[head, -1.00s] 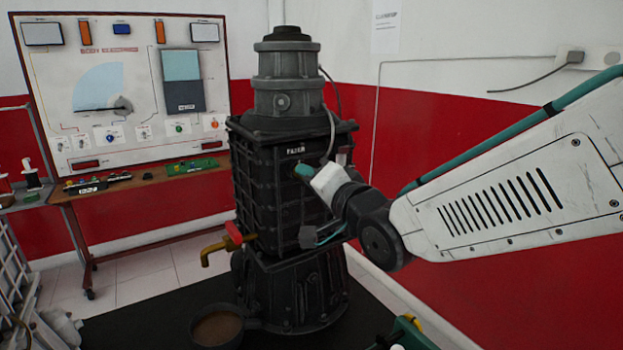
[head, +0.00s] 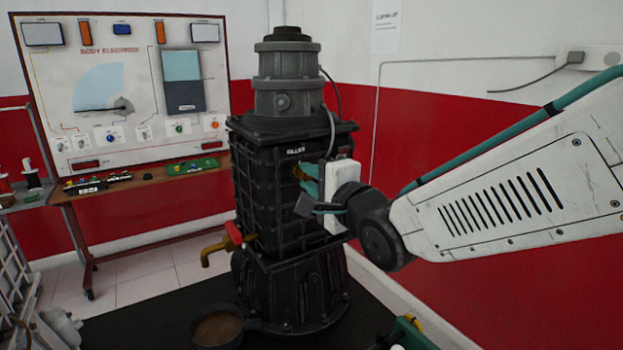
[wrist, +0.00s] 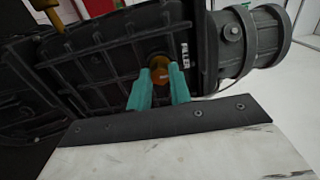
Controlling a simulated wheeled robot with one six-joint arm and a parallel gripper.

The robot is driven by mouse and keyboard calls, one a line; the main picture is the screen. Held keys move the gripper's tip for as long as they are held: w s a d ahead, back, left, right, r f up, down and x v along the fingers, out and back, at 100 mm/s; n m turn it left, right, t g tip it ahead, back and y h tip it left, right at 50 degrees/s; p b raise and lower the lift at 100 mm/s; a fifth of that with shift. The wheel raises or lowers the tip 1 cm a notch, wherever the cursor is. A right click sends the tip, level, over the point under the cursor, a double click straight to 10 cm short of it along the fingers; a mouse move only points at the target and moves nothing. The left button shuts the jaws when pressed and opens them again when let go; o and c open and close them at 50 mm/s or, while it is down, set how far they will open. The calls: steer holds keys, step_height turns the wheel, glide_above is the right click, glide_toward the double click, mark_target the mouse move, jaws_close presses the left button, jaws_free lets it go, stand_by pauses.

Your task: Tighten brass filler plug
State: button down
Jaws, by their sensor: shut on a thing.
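The brass filler plug (wrist: 160,73) sits in the side of the dark engine trainer (wrist: 100,62), beside the white "FILLER" label (wrist: 184,54). In the head view a small part of the plug (head: 297,172) shows on the trainer (head: 265,190) below its label. My gripper (wrist: 159,80) has its two teal fingers on either side of the plug and is shut on it. In the head view my gripper (head: 304,178) reaches the trainer from the right. The fingers hide the plug's sides, and I cannot tell how deep it sits.
A brass tap with a red handle (head: 232,237) sticks out low on the trainer's left. A round pan of brown liquid (head: 217,326) stands below it. A display board (head: 130,60) and bench (head: 145,183) stand behind left. A red and white wall (head: 480,150) is at right.

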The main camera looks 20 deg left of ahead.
stand_by(0.4)
steer(key=c, duration=1.3)
jaws_free()
steer(key=v, duration=0.7)
steer(key=shift+s+d, duration=0.25)
steer(key=shift+d, duration=0.05)
